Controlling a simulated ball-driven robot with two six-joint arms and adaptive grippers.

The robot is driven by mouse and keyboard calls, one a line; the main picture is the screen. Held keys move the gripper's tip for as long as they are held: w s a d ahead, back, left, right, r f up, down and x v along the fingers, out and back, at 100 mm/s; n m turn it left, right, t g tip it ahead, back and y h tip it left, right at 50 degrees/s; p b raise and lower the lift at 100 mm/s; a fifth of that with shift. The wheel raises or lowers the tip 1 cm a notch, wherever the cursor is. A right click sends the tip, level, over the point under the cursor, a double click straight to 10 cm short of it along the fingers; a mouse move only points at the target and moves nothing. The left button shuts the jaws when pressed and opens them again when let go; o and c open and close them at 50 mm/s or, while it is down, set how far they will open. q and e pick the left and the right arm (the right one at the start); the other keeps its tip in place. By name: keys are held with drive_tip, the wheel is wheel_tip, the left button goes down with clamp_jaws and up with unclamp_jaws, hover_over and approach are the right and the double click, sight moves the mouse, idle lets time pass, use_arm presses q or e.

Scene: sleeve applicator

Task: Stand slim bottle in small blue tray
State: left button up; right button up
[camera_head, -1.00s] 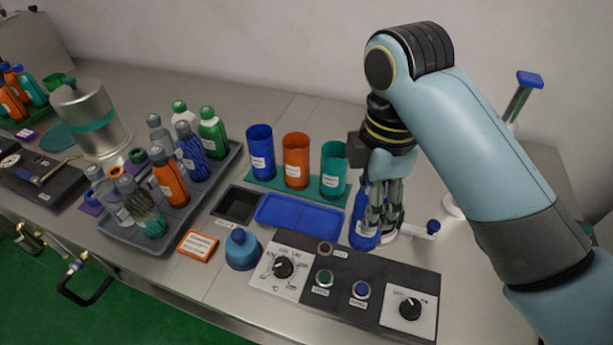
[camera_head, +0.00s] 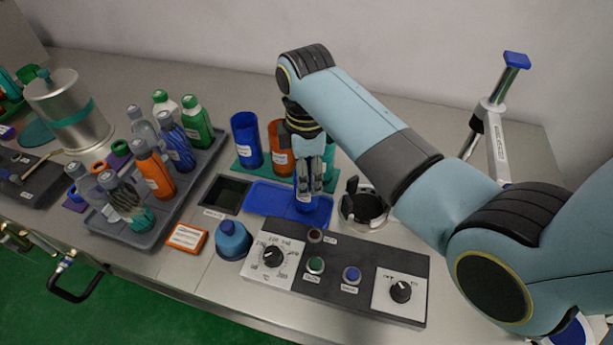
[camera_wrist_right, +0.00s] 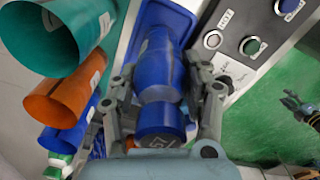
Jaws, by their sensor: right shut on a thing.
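The slim bottle is blue with a blue cap. It shows best in the right wrist view (camera_wrist_right: 156,80), upright between the fingers of my right gripper (camera_wrist_right: 165,100). In the head view my right gripper (camera_head: 309,185) is shut on it and hides most of it; a bit of blue (camera_head: 303,207) shows below the fingers. The small blue tray (camera_head: 264,198) lies behind the control panel. The bottle is at the right part of the tray; I cannot tell whether its base touches the tray floor.
Blue (camera_head: 246,139), orange (camera_head: 279,158) and teal cups stand close behind the tray. A round metal holder (camera_head: 350,217) is just right of it. The control panel (camera_head: 330,272) and a blue squat flask (camera_head: 232,240) are in front. A grey rack of bottles (camera_head: 170,215) stands left.

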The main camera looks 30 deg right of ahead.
drive_tip(key=shift+w+f, duration=0.1)
drive_tip(key=shift+f, duration=0.75)
drive_tip(key=o, duration=1.4)
drive_tip(key=shift+f, duration=0.15)
wheel_tip(320, 180, up, 12)
drive_tip(key=shift+r, duration=0.2)
drive_tip(key=shift+f, duration=0.1)
